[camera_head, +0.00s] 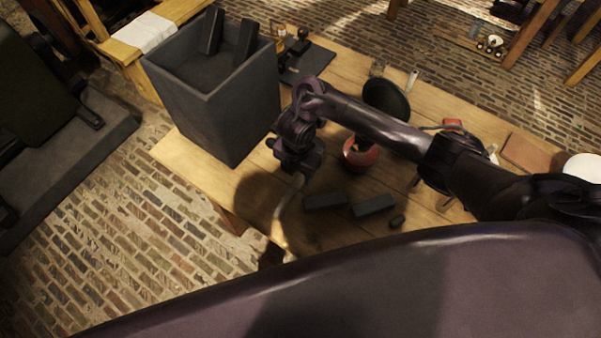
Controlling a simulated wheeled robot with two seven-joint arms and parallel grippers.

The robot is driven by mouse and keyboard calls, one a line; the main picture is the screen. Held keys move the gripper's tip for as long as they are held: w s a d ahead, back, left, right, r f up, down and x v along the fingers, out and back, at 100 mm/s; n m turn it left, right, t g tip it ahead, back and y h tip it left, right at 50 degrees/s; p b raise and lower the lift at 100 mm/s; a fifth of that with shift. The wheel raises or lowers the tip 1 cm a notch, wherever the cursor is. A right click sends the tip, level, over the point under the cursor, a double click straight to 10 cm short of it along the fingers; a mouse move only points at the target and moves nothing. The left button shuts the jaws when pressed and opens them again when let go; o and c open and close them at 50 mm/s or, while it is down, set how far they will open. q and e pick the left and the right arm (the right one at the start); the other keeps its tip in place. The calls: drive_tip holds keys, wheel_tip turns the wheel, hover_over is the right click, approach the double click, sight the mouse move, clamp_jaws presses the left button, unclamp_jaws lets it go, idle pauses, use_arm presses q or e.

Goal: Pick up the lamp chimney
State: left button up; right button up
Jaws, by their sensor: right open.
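My right gripper (294,170) points down over the left part of the wooden table, its arm coming in from the right. Its jaws are open, and I see nothing between them. A pale, curved, glassy streak (289,203) shows just below it and may be the lamp chimney; its outline is too faint to be sure, and I cannot tell whether the gripper touches it. My left gripper is not in view.
A tall grey bin (225,110) with dark blocks inside stands left of the gripper. Dark blocks (325,202) lie at the table's front. The table's left corner (185,155) is bare.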

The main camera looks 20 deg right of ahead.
sight(299, 180)
drive_tip(key=shift+s+d+f, duration=0.1)
drive_tip(key=shift+s+f, duration=0.05)
drive_tip(key=shift+f, duration=0.3)
drive_tip(key=shift+s+d+f, duration=0.1)
drive_tip(key=shift+f, duration=0.35)
drive_tip(key=shift+w+d+f, duration=0.1)
drive_tip(key=shift+w+f, duration=0.1)
drive_tip(key=shift+f, duration=0.55)
drive_tip(key=shift+w+f, duration=0.25)
drive_tip(key=shift+f, duration=0.95)
drive_tip(key=c, duration=0.6)
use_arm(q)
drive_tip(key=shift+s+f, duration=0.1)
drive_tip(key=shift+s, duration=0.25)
use_arm(e)
drive_tip(key=c, duration=0.5)
drive_tip(key=shift+r, duration=0.1)
